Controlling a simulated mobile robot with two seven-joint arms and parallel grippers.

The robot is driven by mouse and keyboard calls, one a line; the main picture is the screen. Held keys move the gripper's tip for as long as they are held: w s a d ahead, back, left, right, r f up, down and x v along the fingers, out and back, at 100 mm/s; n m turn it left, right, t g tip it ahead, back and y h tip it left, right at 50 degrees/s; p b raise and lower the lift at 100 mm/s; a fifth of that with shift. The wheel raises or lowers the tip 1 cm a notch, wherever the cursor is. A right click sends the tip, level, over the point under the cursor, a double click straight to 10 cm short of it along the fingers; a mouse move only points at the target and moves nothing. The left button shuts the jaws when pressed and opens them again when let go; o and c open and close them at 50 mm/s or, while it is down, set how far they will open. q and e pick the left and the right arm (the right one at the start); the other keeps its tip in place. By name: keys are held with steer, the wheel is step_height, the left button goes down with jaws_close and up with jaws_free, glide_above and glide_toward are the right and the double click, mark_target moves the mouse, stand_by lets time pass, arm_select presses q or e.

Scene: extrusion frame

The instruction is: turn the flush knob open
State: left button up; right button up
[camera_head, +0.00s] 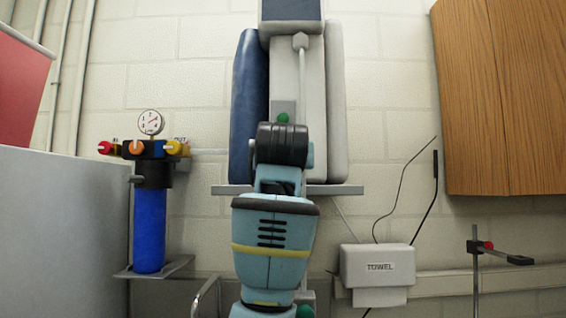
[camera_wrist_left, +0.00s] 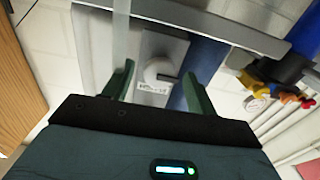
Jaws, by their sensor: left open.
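A round white knob (camera_wrist_left: 158,73) sits on a grey plate (camera_wrist_left: 160,45) in the left wrist view, with a small label beside it too blurred to read. My left gripper (camera_wrist_left: 159,80) is open, its two green fingers on either side of the knob with gaps visible. Whether the fingertips reach the knob's depth I cannot tell. In the head view my left arm covers the knob, and only a green bit of the gripper (camera_head: 283,118) shows above the dark wrist. My right gripper is not in view.
A blue filter (camera_head: 150,228) with red, orange and yellow knobs and a gauge (camera_head: 150,122) hangs at left. A blue pad (camera_head: 248,105) flanks the grey panel above a shelf (camera_head: 345,190). A towel dispenser (camera_head: 378,265) and wooden cabinet (camera_head: 510,95) are at right.

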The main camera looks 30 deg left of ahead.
arm_select(q)
steer(key=v, duration=0.7)
steer(key=shift+s, duration=0.2)
steer(key=shift+d+f, duration=0.1)
